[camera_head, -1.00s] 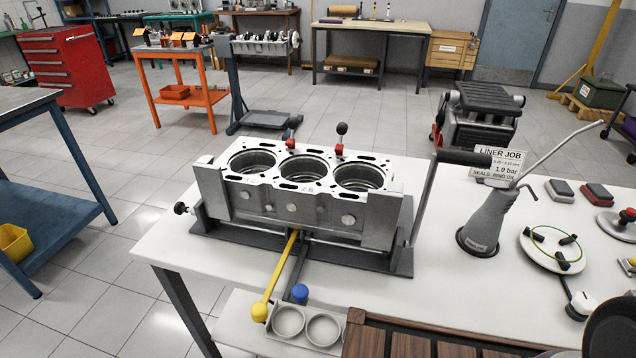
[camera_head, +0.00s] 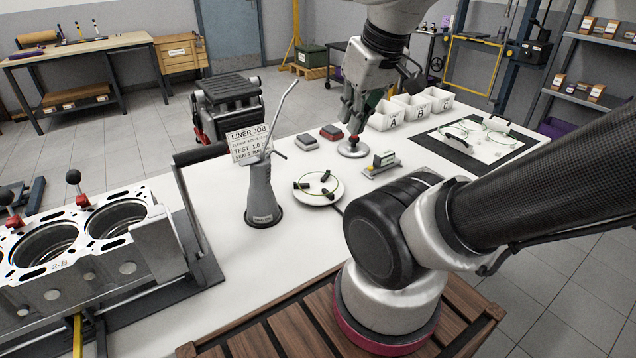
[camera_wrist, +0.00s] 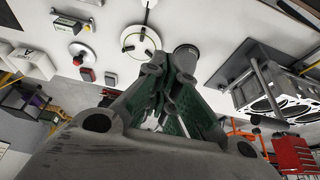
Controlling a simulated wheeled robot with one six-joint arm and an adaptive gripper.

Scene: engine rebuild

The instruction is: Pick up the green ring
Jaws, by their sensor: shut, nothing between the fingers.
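A thin green ring (camera_head: 337,187) lies on a round white plate (camera_head: 316,201) with several black clips around it, to the right of the oil can. The plate also shows at the top of the wrist view (camera_wrist: 131,52). More thin green rings (camera_head: 497,122) lie on a black-bordered mat at the far right; I cannot tell which ring is meant. My gripper (camera_head: 350,122) points downward behind and to the right of the plate, above the table. Its green-padded fingers (camera_wrist: 165,88) are together and empty, apart from any ring.
The oil can (camera_head: 261,190) with its long spout stands left of the plate. Bins A (camera_head: 381,121), B and C stand behind. The engine block (camera_head: 85,245) fills the left.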

